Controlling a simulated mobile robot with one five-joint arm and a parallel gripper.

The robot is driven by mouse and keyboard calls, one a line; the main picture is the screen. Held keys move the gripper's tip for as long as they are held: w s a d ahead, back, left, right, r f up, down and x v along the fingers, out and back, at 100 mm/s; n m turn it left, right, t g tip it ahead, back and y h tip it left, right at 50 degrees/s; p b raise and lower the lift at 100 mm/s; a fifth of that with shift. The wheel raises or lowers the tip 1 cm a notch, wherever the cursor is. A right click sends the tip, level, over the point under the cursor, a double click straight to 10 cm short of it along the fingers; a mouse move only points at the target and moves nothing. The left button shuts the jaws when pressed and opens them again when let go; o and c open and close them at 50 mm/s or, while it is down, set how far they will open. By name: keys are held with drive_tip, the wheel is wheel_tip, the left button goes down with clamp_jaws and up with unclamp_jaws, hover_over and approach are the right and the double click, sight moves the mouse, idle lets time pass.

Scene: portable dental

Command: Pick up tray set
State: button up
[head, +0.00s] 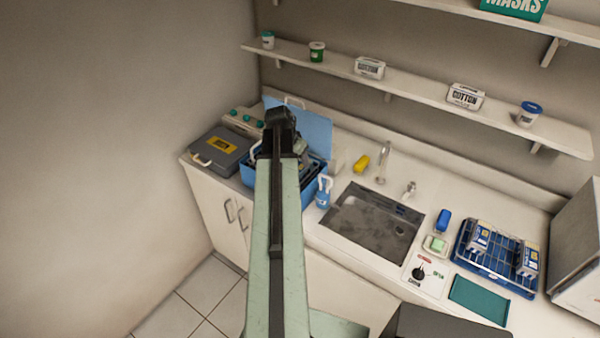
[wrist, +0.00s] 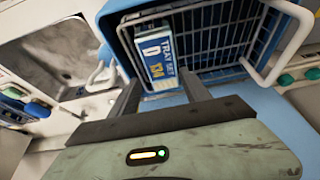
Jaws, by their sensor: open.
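A tray set packet (wrist: 158,60), white with a blue and yellow printed label, stands in a wire basket (wrist: 225,45) inside a blue bin (wrist: 118,50). My gripper (wrist: 160,82) is open, and in the wrist view its two fingers lie on either side of the packet's near end. I cannot tell how deep the fingers reach or whether they touch it. In the head view my gripper (head: 282,118) is over the blue bin (head: 314,185), and my arm hides most of the basket and packet.
The bin's light blue lid (head: 308,125) stands open behind it. A grey case (head: 220,150) is left, a blue bottle (head: 323,192) and steel sink (head: 365,225) right. A blue rack (head: 488,278) further right holds similar packets (head: 528,260). A shelf runs above.

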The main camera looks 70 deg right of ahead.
sight(300, 165)
drive_tip(key=b+x, duration=0.5)
drive_tip(key=x, duration=0.1)
drive_tip(key=shift+w+d+f, duration=0.1)
drive_tip(key=shift+d+f, duration=0.15)
drive_tip(key=shift+r, duration=0.2)
drive_tip(key=shift+f, duration=0.25)
drive_tip(key=shift+c, duration=0.2)
clamp_jaws()
wheel_tip(300, 165, up, 11)
drive_tip(key=p, duration=1)
drive_tip(key=shift+f, duration=0.25)
